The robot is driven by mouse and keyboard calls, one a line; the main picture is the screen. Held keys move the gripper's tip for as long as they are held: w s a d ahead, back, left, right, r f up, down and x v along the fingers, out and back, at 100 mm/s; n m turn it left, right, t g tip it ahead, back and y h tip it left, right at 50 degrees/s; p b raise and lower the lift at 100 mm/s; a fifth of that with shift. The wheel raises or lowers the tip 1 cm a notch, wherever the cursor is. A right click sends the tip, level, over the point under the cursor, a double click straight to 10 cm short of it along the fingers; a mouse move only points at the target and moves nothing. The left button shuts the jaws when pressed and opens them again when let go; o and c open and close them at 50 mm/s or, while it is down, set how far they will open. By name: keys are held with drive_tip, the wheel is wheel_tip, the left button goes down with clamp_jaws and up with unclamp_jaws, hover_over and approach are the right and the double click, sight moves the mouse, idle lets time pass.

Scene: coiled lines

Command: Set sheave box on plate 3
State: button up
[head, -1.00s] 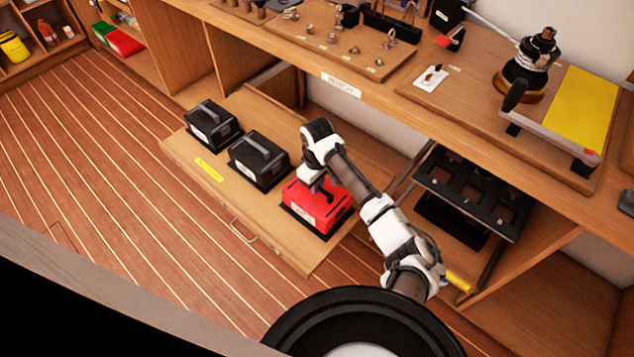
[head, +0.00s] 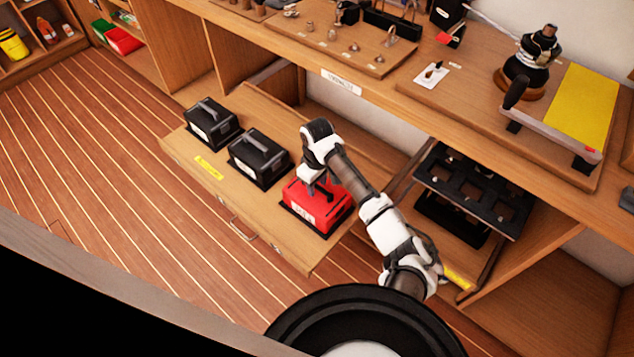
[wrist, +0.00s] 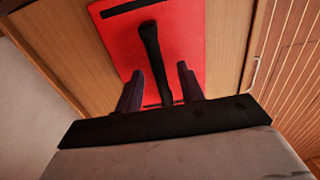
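A red box (head: 318,207) with a dark handle sits on a dark base at the right end of the pulled-out wooden drawer. Its front label is too small to read, so I cannot tell whether it is the sheave box. The red box also shows in the wrist view (wrist: 205,40), with its handle (wrist: 152,50) running between my fingers. My gripper (head: 316,186) is over the red box. In the wrist view, my gripper (wrist: 160,76) is open, with one finger on each side of the handle and gaps showing. No plate number is legible.
Two black handled boxes, one at the far left (head: 211,124) and one in the middle (head: 260,160), stand on the same drawer (head: 285,245). A yellow label (head: 209,168) lies before them. The worktop (head: 405,95) overhangs behind. A black rack (head: 473,190) stands at right.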

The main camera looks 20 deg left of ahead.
wheel_tip(320, 180, up, 14)
drive_tip(key=b, duration=0.1)
idle(0.5)
